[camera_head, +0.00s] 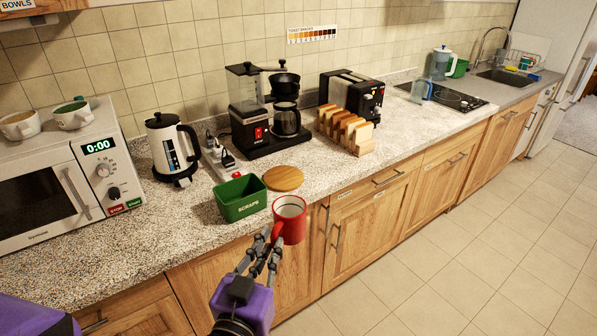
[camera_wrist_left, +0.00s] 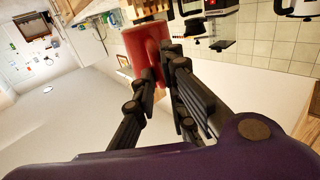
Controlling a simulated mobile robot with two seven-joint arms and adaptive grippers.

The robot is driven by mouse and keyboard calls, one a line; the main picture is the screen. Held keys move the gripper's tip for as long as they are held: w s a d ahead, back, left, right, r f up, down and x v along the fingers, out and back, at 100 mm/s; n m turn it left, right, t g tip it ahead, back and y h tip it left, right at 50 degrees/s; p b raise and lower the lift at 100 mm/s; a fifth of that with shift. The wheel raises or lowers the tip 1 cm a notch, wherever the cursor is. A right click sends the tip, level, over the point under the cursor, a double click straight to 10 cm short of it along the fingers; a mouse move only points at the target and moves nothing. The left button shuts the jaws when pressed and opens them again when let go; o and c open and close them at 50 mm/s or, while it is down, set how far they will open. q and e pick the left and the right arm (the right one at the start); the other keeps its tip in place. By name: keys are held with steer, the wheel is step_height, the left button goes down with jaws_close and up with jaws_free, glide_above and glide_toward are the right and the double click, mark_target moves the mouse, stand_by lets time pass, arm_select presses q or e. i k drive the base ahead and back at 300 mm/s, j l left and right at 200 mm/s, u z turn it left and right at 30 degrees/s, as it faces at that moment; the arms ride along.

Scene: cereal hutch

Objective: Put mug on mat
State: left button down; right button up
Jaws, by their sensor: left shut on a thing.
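A red mug (camera_head: 290,222) with a pale inside is held upright at the front edge of the counter. My left gripper (camera_head: 268,245) is shut on the mug at its handle side. In the left wrist view the mug (camera_wrist_left: 146,48) sits between the dark fingers (camera_wrist_left: 160,85). The round wooden mat (camera_head: 284,178) lies on the counter just behind the mug, apart from it in the picture. Its top is bare. My right gripper is not seen.
A green scrape bin (camera_head: 241,198) stands just left of the mat. A coffee maker (camera_head: 262,115), a toast rack (camera_head: 347,130) and a kettle (camera_head: 172,148) stand farther back. A microwave (camera_head: 60,180) with two cups on top is at left. Counter right of the mat is clear.

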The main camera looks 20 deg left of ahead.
mark_target(285, 179)
steer(key=i+l, duration=0.65)
steer(key=l, duration=0.2)
